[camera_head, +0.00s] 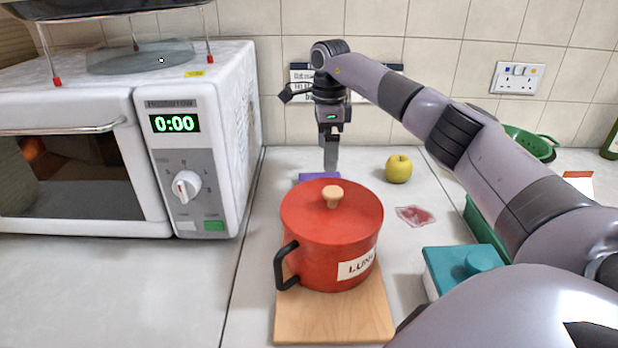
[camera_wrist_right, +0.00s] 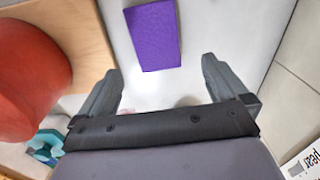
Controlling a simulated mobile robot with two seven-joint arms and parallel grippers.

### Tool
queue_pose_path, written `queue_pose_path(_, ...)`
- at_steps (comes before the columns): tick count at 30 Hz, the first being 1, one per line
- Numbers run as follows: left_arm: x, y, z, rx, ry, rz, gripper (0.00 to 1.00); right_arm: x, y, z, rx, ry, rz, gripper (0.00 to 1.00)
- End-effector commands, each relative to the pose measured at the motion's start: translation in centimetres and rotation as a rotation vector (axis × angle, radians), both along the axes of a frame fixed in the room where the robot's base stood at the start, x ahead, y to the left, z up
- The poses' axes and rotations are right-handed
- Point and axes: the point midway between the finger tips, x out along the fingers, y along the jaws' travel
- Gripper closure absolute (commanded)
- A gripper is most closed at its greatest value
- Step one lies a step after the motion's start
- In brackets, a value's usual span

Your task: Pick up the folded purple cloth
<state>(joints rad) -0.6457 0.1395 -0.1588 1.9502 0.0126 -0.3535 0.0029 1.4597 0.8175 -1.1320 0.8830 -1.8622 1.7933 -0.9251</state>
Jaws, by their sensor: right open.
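The folded purple cloth (camera_head: 316,177) lies on the counter behind the red pot, which hides part of it in the head view. In the right wrist view the cloth (camera_wrist_right: 153,36) is a flat purple rectangle, just beyond the fingertips. My right gripper (camera_head: 331,166) points down above the counter by the cloth. In the wrist view its two fingers (camera_wrist_right: 160,70) are spread wide with nothing between them. I cannot tell its exact height above the cloth. My left gripper is not in view.
The red lidded pot (camera_head: 330,240) stands on a wooden board (camera_head: 350,318) in front of the cloth. A microwave (camera_head: 185,120) is at the left. A yellow apple (camera_head: 398,168) and a red stain (camera_head: 415,216) are to the right. A teal-lidded box (camera_head: 450,268) stands nearer.

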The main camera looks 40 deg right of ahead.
Motion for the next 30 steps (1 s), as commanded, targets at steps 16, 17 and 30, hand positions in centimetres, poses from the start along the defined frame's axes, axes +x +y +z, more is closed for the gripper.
queue_pose_path(16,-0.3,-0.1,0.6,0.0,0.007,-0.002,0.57,-0.5,-0.2,-6.5,0.0,0.002,-0.001,0.0)
queue_pose_path(17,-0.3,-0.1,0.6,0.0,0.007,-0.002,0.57,-0.5,-0.2,-6.6,0.0,0.001,-0.001,0.0)
queue_pose_path(30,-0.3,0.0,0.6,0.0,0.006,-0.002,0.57,-0.5,-0.2,-6.8,0.0,0.0,0.0,0.58)
